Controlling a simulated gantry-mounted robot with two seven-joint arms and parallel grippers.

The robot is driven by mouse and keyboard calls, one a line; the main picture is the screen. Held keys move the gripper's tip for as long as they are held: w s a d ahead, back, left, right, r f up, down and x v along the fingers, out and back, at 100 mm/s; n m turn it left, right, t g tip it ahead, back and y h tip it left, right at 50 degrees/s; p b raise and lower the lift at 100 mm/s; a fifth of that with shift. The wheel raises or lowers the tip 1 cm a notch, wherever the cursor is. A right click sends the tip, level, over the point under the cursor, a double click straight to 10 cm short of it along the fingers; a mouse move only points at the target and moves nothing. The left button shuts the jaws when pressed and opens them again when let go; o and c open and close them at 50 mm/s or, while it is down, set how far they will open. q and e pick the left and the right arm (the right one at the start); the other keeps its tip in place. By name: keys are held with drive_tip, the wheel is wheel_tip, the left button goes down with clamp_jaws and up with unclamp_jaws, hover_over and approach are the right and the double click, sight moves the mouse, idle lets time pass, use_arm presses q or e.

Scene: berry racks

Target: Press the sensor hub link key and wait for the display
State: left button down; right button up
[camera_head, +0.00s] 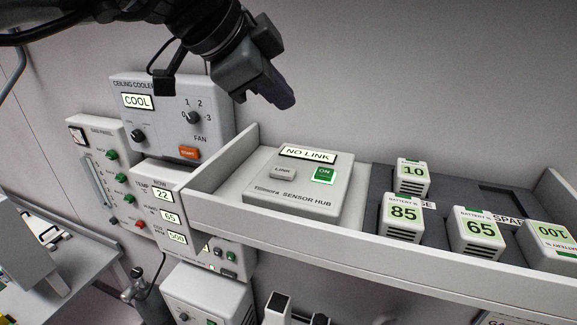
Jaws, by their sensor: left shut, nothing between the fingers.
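The sensor hub (262,197) is a grey box standing on the shelf at the middle of the head view. Its display (308,155) reads "NO LINK". The grey link key (282,173) is on its left side, and a green-lit "ON" switch (323,175) is to the right of it. My left gripper (284,98) comes in from the top left. It is shut and empty, above the back of the hub and apart from it. My right gripper is not in view.
The shelf has a raised front edge (400,252). Several white battery blocks, such as one marked 85 (402,217), stand right of the hub. A ceiling cooler panel (165,120) and a climate readout panel (150,212) are on the left.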

use_arm(q)
drive_tip(key=shift+f, duration=0.1)
drive_tip(key=b, duration=0.6)
hover_over(279, 173)
wheel_tip(279, 173, down, 6)
drive_tip(key=shift+f, duration=0.15)
wheel_tip(279, 173, down, 2)
drive_tip(key=shift+b, duration=0.7)
drive_tip(key=shift+f, duration=0.2)
idle(1.1)
drive_tip(key=shift+f, duration=0.15)
